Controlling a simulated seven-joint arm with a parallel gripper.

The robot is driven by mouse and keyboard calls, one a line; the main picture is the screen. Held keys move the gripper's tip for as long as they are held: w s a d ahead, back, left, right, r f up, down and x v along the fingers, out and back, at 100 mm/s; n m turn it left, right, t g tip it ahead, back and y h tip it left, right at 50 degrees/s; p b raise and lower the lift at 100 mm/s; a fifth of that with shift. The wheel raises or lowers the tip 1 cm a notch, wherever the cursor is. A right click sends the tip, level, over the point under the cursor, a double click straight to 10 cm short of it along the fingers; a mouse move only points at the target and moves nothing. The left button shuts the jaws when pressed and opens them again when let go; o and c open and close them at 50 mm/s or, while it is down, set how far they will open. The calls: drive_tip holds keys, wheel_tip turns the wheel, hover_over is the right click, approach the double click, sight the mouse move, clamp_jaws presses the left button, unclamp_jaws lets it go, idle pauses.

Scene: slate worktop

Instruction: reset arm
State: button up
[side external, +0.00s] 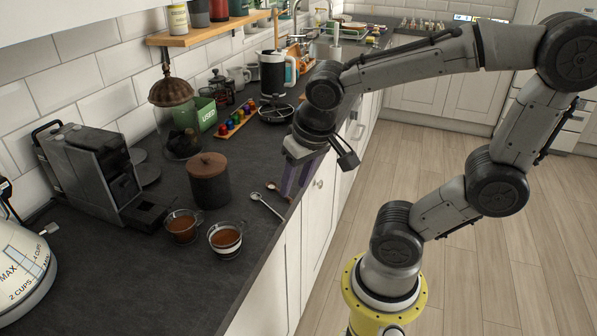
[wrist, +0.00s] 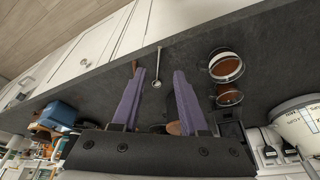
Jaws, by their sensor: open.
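My gripper (side external: 298,180) hangs over the front edge of the slate worktop (side external: 120,278), pointing down. Its purple fingers stand apart with nothing between them, and they also show in the wrist view (wrist: 160,76). The gripper is open and empty. In the side view it is above and beyond a small wooden-handled utensil (side external: 277,188) and a metal spoon (side external: 266,207) lying on the worktop. The spoon also shows between and beyond the fingers in the wrist view (wrist: 157,68).
Two glass cups of brown drink (side external: 182,227) (side external: 225,239) and a dark canister with a wooden lid (side external: 209,182) stand nearby. A coffee machine (side external: 88,170) and kettle (side external: 22,262) are left. A capsule rack (side external: 237,122) lies behind.

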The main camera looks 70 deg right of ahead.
drive_tip(key=s+a+r+n+t+y, duration=0.1)
drive_tip(key=s+a+r+n+t, duration=0.1)
drive_tip(key=s+a+r+n, duration=0.1)
drive_tip(key=shift+s+a+r+n+y, duration=0.35)
drive_tip(key=shift+s+n, duration=0.2)
drive_tip(key=shift+n, duration=0.85)
drive_tip(key=shift+f, duration=0.1)
